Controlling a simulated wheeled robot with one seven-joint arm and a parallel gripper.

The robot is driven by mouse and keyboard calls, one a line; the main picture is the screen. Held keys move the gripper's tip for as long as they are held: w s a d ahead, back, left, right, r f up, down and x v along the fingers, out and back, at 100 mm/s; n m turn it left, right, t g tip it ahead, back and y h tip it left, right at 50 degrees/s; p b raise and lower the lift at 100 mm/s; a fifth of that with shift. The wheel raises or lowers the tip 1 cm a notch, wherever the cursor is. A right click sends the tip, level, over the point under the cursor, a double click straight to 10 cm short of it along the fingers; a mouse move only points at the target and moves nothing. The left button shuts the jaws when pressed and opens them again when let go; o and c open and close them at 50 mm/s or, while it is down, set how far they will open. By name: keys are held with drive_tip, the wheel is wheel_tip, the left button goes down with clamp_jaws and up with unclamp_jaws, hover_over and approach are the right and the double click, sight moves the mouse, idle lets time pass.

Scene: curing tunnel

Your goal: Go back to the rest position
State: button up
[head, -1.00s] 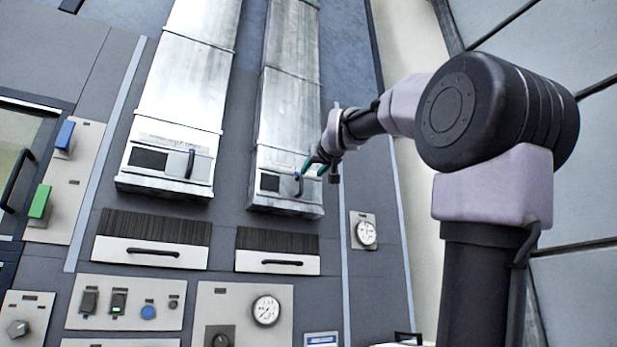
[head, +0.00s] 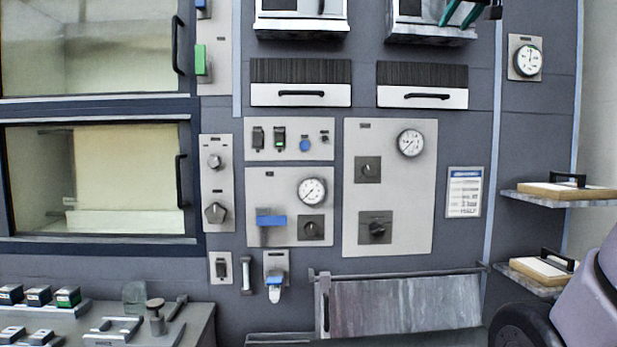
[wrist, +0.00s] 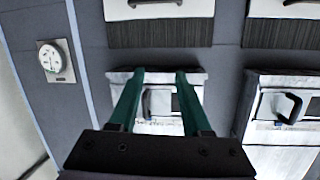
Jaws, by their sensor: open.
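My gripper (wrist: 161,76) is open in the wrist view, with two green fingers apart and nothing held between them. Behind the fingers is the end of a metal duct (wrist: 168,128) with a small handle on its face, seen between them. How far the fingertips are from it I cannot tell. In the head view the green fingers (head: 462,12) show at the top edge, in front of the right duct's lower end (head: 425,31). Most of my arm is out of the head view; part of it shows at the lower right.
The left duct (head: 300,24) hangs beside the right one, with handled drawers below. A gauge (head: 527,60) is at the right. Two shelves (head: 562,201) with handled boards stick out at the right. A console (head: 150,325) with buttons stands at the lower left.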

drive_tip(key=s+a+f+g+y, duration=0.1)
drive_tip(key=s+a+f+g, duration=0.2)
drive_tip(key=f, duration=0.9)
drive_tip(key=s+a+f+m+g+y, duration=0.1)
drive_tip(key=s+a+f, duration=0.3)
drive_tip(key=f, duration=0.8)
drive_tip(key=s+a+f+m+g+y, duration=0.1)
drive_tip(key=s+a+f+g, duration=0.2)
drive_tip(key=s+f, duration=0.4)
wheel_tip(320, 180, down, 6)
drive_tip(key=shift+s+a+r+g, duration=0.1)
drive_tip(key=shift+s+a+g, duration=0.2)
drive_tip(key=shift+g, duration=0.5)
drive_tip(key=shift+d, duration=0.15)
idle(0.6)
